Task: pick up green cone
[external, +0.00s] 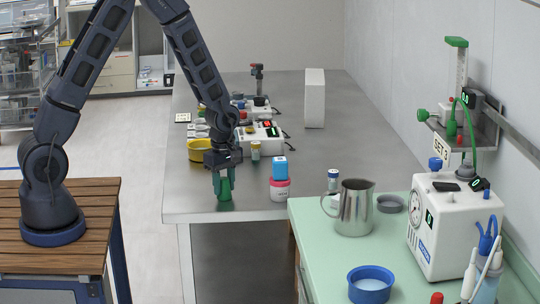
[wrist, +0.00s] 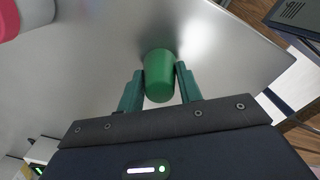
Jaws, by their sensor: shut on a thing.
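The green cone (wrist: 159,76) stands between the two green fingers of my gripper (wrist: 160,86) in the wrist view. In the external view the green cone (external: 225,204) shows low between the fingertips, at the front edge of the grey metal table (external: 315,185). My gripper (external: 223,186) points down and is shut on the cone, with a finger on each side. The fingers hide part of the cone in the external view. I cannot tell whether its base touches the table.
A pink-and-white jar (external: 280,190) and a blue-topped block (external: 280,170) are right of my gripper. A yellow bowl (external: 199,150) and a small vial (external: 255,151) are behind it. A metal pitcher (external: 354,208) stands on the mint-green counter (external: 318,270). The table's right middle is clear.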

